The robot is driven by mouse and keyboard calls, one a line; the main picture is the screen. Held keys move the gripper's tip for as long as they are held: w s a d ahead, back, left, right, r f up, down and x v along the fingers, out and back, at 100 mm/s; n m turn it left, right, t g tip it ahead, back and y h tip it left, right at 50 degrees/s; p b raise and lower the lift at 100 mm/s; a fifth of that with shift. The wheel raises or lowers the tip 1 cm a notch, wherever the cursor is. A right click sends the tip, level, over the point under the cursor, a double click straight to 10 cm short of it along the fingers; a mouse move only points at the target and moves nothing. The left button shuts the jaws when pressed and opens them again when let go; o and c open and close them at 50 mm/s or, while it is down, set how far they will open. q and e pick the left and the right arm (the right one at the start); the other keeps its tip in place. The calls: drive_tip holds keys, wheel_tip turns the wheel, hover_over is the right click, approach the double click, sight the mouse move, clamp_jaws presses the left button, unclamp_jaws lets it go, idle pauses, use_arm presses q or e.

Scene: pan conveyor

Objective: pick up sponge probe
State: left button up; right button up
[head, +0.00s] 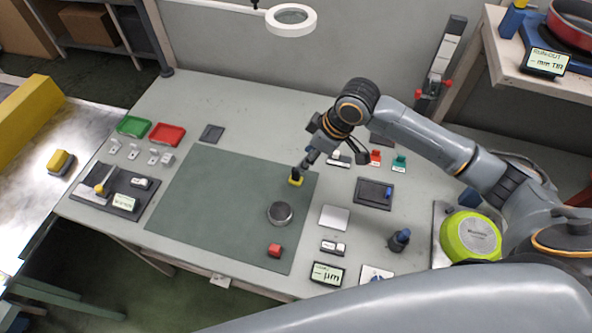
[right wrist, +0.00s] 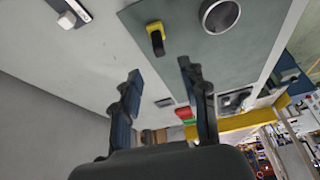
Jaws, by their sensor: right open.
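The sponge probe, a small yellow piece with a dark upright handle (head: 296,180), stands on the green mat (head: 215,185) near its right edge. In the right wrist view the probe (right wrist: 156,39) shows beyond the fingertips, roughly in line with the gap between them. My right gripper (head: 312,156) is above and just behind the probe in the head view. Its two fingers (right wrist: 160,70) are spread, with nothing between them. Part of the probe's top is close to or overlapped by a finger in the head view. My left gripper is not in view.
A round metal disc (head: 280,213) and a red block (head: 275,250) sit on the mat. Right of it are a metal plate (head: 334,218), a dark tray (head: 374,193) and small coloured pieces. Green (head: 133,126) and red (head: 167,134) trays lie back left. The mat's left half is clear.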

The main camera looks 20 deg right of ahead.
sight(296, 170)
drive_tip(key=x, duration=0.4)
drive_tip(key=shift+w+f, duration=0.1)
drive_tip(key=shift+f, duration=0.05)
drive_tip(key=p+x, duration=0.2)
drive_tip(key=x, duration=0.2)
drive_tip(key=shift+f, duration=0.1)
drive_tip(key=shift+w+a+f, duration=0.15)
drive_tip(key=shift+f, duration=0.35)
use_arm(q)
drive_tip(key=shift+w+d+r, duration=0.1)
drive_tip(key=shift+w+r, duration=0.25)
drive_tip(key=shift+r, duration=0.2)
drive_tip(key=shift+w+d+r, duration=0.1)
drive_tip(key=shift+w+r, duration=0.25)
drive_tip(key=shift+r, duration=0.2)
use_arm(e)
clamp_jaws()
